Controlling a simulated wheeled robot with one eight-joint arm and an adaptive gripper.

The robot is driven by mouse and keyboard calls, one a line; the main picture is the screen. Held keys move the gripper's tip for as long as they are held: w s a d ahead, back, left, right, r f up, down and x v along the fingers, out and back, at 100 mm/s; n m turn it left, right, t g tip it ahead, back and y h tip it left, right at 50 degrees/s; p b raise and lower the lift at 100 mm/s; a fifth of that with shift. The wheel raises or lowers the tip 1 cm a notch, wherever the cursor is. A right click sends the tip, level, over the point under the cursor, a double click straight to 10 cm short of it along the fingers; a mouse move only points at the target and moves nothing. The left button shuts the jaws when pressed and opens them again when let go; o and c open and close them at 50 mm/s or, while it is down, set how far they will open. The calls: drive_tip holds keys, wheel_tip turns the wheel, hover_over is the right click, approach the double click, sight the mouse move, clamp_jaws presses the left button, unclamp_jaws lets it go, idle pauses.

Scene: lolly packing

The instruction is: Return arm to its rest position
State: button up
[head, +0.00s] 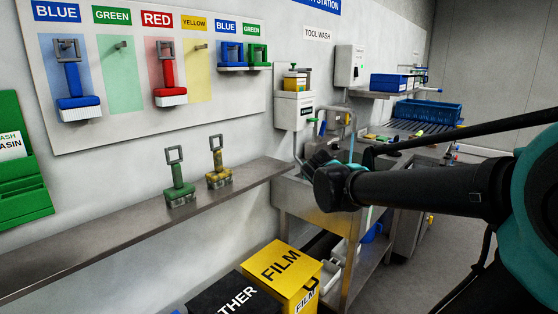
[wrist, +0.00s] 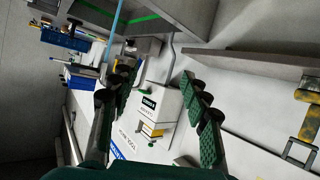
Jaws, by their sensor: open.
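My gripper (wrist: 158,78) is open in the wrist view, its two green-padded fingers spread with nothing between them. In the head view my arm reaches in from the right, and the end of it with the gripper (head: 318,163) is in front of the sink bench, past the right end of the wall shelf. The fingers are small and dark there. A green brush (head: 178,186) and a yellow brush (head: 217,170) stand upright on the shelf (head: 120,225), apart from the gripper. The yellow brush also shows at the right edge of the wrist view (wrist: 308,130).
A tool board (head: 120,120) holds blue, red and green tools; the first green and the yellow places are bare. A yellow FILM bin (head: 283,270) and a black bin (head: 235,297) stand below. A white dispenser box (head: 293,112) hangs by the steel sink bench (head: 315,203).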

drive_tip(key=s+d+f+g+h, duration=0.1)
drive_tip(key=s+d+f+g, duration=0.1)
drive_tip(key=s+d+f, duration=0.4)
drive_tip(key=s+d+f+g, duration=0.15)
drive_tip(key=s+f, duration=0.25)
drive_tip(key=f, duration=0.4)
drive_tip(key=s+f+g+y, duration=0.2)
drive_tip(key=s+f+g, duration=0.3)
drive_tip(key=s+f, duration=0.8)
drive_tip(key=s, duration=0.3)
drive_tip(key=shift+a, duration=0.35)
drive_tip(key=shift+r, duration=0.1)
drive_tip(key=shift+c, duration=0.5)
